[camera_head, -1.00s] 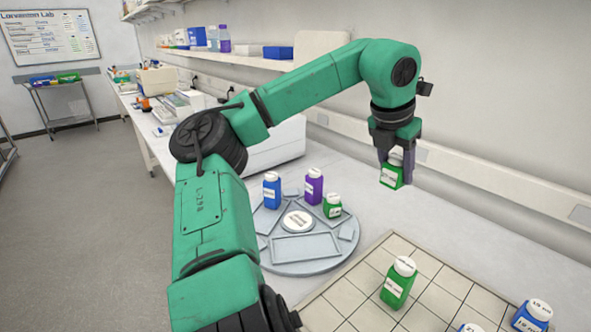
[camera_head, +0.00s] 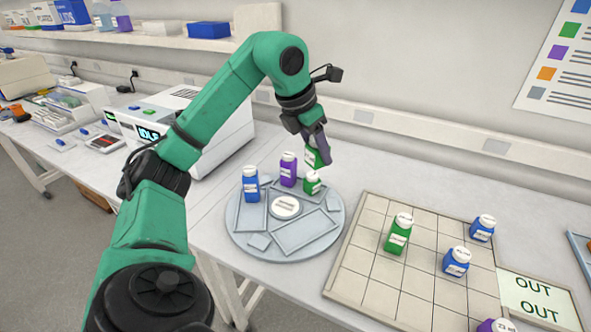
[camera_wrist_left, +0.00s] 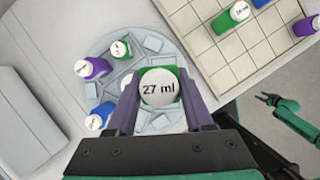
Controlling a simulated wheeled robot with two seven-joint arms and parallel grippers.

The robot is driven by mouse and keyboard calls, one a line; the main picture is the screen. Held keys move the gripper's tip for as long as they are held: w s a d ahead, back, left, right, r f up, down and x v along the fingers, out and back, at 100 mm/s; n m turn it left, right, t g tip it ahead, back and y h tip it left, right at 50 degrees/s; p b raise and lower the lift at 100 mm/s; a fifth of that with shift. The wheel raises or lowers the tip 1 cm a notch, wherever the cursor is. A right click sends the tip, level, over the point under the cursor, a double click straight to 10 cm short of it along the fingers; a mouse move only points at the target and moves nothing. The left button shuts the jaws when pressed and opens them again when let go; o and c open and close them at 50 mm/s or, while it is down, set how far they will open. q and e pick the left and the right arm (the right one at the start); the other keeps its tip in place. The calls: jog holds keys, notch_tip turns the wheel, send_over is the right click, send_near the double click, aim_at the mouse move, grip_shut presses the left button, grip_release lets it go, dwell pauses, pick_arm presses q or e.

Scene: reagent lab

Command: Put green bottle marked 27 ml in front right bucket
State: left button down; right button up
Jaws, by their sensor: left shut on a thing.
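My left gripper (camera_head: 318,146) is shut on the green bottle (camera_head: 313,160) and holds it above the back right of the round grey tray (camera_head: 240,238). In the left wrist view the bottle's white cap (camera_wrist_left: 159,87) reads "27 ml", between the two fingers. The tray has several shallow rectangular compartments around a white centre disc (camera_head: 285,206). Its front right compartment (camera_head: 305,232) is empty. A blue bottle (camera_head: 250,186), a purple bottle (camera_head: 288,171) and another green bottle (camera_head: 312,184) stand on the tray. My right gripper (camera_wrist_left: 269,99) shows small in the left wrist view; its opening is unclear.
A tiled board (camera_head: 365,262) lies right of the tray, with a green bottle (camera_head: 398,235), two blue bottles (camera_head: 456,261) (camera_head: 482,228) and a purple one (camera_head: 492,325). An OUT sign (camera_head: 537,300) is beside it. A white machine (camera_head: 190,125) stands behind left.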

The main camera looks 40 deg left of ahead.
pick_arm(q)
jog(key=f+b, duration=0.2)
jog(key=f, duration=0.4)
jog(key=f+b, duration=0.3)
jog(key=f, duration=0.4)
jog(key=w+d+f+b, duration=0.1)
jog(key=f+b, duration=0.1)
jog(key=f, duration=0.4)
jog(key=shift+f+b, duration=0.3)
jog(key=shift+b, duration=0.1)
jog(key=shift+a, duration=0.1)
pick_arm(e)
notch_tip(320, 180, down, 8)
jog(key=w, duration=0.1)
jog(key=shift+d+f, duration=0.15)
jog(key=shift+d, duration=0.2)
jog(key=shift+a, duration=0.1)
pick_arm(q)
jog(key=shift+f, duration=0.1)
jog(key=shift+c, duration=1.4)
grip_release()
pick_arm(e)
jog(key=shift+a+f, duration=0.15)
jog(key=shift+f, duration=0.05)
